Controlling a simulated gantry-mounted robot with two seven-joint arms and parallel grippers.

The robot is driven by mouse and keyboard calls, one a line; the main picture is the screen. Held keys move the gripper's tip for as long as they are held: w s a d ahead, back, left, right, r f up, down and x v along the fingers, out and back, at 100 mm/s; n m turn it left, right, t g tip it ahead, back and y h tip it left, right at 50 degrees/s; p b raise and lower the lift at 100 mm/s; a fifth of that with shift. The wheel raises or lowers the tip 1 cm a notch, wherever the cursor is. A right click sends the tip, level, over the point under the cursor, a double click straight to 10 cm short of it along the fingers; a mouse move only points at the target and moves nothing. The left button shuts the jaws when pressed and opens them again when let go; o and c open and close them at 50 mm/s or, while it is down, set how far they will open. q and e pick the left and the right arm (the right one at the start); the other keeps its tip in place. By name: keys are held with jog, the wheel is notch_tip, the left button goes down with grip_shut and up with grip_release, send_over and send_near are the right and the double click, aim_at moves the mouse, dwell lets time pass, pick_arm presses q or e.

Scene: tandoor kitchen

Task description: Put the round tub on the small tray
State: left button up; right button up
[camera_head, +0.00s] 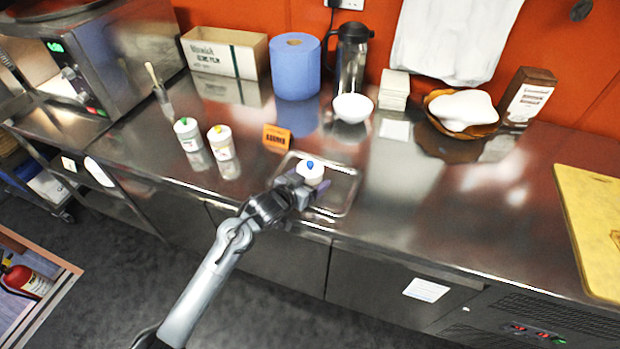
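The round tub (311,170) is white with a blue knob on its lid. It is upright at the small tray (350,196), a shallow metal tray near the counter's front edge. My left gripper (309,185) comes from the lower left and has its fingers around the tub, apparently shut on it. The gripper hides the tub's lower part and the tray's front left, so I cannot tell whether the tub touches the tray floor. My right gripper is not in view.
An orange sign (276,137) is just behind the tray. A white bowl (352,107) and blue roll (296,66) stand farther back. The counter right of the tray is clear.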

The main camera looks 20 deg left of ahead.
pick_arm(q)
jog(key=shift+o, duration=1.4)
jog(key=shift+r, duration=0.2)
jog(key=v, duration=1.1)
jog(key=shift+s+a+r+b, duration=0.1)
jog(key=shift+s+b, duration=0.25)
jog(key=shift+b, duration=0.05)
jog(key=s+f+g+y, duration=0.1)
jog(key=s+f+g, duration=0.4)
jog(key=s, duration=0.9)
jog(key=s+f+g+y, duration=0.2)
jog(key=s+f+g, duration=0.3)
jog(key=s+f, duration=0.5)
jog(key=s, duration=0.4)
jog(key=shift+s+d+f+n, duration=0.15)
jog(key=shift+s+d+n, duration=0.15)
jog(key=shift+n, duration=0.1)
